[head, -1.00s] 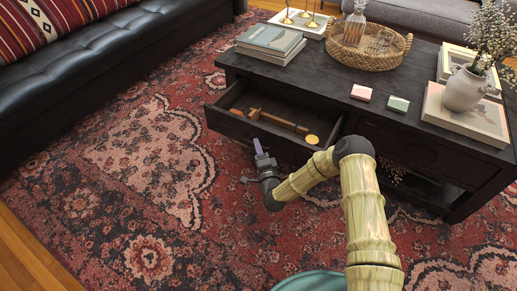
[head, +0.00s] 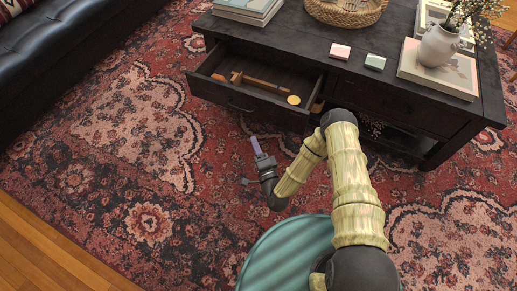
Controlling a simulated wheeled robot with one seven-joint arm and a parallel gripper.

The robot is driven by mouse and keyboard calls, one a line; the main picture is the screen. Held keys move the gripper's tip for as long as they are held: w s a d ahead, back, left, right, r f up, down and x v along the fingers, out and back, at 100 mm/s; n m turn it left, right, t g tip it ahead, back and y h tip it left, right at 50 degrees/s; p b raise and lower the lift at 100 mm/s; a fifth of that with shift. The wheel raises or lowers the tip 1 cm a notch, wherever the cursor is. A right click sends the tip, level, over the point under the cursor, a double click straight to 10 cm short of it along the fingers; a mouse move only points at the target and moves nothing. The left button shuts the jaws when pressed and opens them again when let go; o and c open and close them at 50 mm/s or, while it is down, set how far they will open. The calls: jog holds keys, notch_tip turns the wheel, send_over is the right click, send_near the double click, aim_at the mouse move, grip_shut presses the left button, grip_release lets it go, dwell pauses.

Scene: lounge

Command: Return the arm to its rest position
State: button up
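My arm reaches out from the bottom of the head view, bent, with its end over the rug. My gripper (head: 257,149) is in front of the open drawer, apart from it, and points up and away toward the table. It is small in the view, and I cannot tell whether its fingers are open or shut. I see no object hanging from it. The open drawer (head: 240,102) of the dark coffee table holds a wooden mallet-like tool (head: 262,84) and a round yellow disc (head: 293,100).
The black coffee table (head: 300,45) bears a pink box (head: 340,51), a green box (head: 375,62), books (head: 440,72), a white vase (head: 438,46) and a wicker tray (head: 345,12). A black leather sofa (head: 60,55) stands at left. The patterned rug (head: 130,150) is clear on the left.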

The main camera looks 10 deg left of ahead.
jog(key=v, duration=0.2)
jog(key=shift+s+d, duration=0.2)
jog(key=shift+s, duration=0.1)
dwell(0.3)
jog(key=w+r+n+g+y+p, duration=0.1)
jog(key=w+r+n+g+p, duration=0.1)
jog(key=w+r+n+g, duration=0.3)
jog(key=w+d+r+n+g+h+p, duration=0.35)
jog(key=d+r+n+h, duration=0.3)
jog(key=d+r, duration=0.55)
jog(key=s+d+r+m+g+h+p, duration=0.1)
jog(key=s+d+r+g+h+p, duration=0.15)
jog(key=s+d+r, duration=0.55)
jog(key=s+d+r+g+h+p, duration=0.1)
jog(key=s+d+r+g+h, duration=0.2)
jog(key=s+r, duration=0.8)
notch_tip(320, 180, up, 38)
jog(key=y+p, duration=0.1)
jog(key=p, duration=3.7)
jog(key=shift+d, duration=0.35)
